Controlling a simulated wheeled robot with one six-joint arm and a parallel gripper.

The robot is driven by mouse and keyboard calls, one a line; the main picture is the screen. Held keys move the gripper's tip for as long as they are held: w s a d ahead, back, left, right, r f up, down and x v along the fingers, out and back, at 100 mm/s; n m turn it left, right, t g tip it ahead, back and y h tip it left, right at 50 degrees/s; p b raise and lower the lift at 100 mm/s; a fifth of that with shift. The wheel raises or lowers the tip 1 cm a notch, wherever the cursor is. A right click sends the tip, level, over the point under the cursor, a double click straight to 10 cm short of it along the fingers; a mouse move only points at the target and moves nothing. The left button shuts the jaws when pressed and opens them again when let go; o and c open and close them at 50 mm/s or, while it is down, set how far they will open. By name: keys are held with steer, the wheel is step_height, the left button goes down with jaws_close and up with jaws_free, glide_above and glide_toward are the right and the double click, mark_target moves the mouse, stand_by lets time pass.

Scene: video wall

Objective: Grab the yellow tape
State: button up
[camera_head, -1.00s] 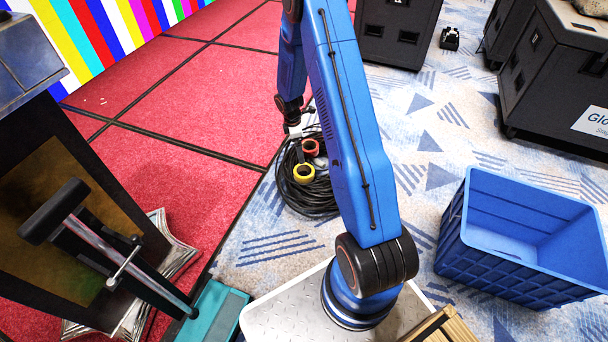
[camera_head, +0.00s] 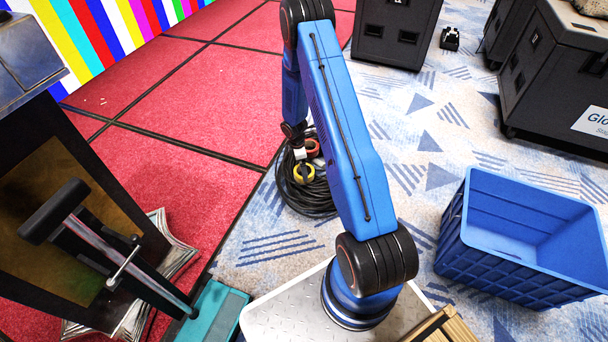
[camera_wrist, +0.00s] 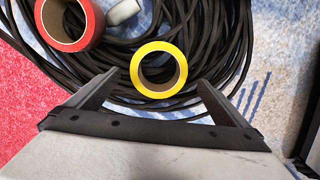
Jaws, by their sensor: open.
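The yellow tape (camera_wrist: 158,69) is a roll with a tan core, lying by the black cable coil in the wrist view. It also shows in the head view (camera_head: 304,178), partly covered by my gripper. My gripper (camera_wrist: 153,84) is open, with its two dark fingers to the left and right of the yellow roll's lower part. Nothing is held. I cannot tell how far the fingertips are above the roll. In the head view my gripper (camera_head: 301,160) hangs down over the coil.
A red tape roll (camera_wrist: 69,22) lies left of the yellow one, with a grey item (camera_wrist: 123,11) between them. Black cable (camera_wrist: 225,50) loops surround them. A blue crate (camera_head: 520,262) stands right. Black cases (camera_head: 397,32) stand behind. Patterned carpet between is free.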

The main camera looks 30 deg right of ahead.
steer(key=shift+d+f, duration=0.25)
steer(key=shift+f, duration=1.05)
steer(key=shift+d+f, duration=0.25)
steer(key=shift+f, duration=1.05)
steer(key=c, duration=1.3)
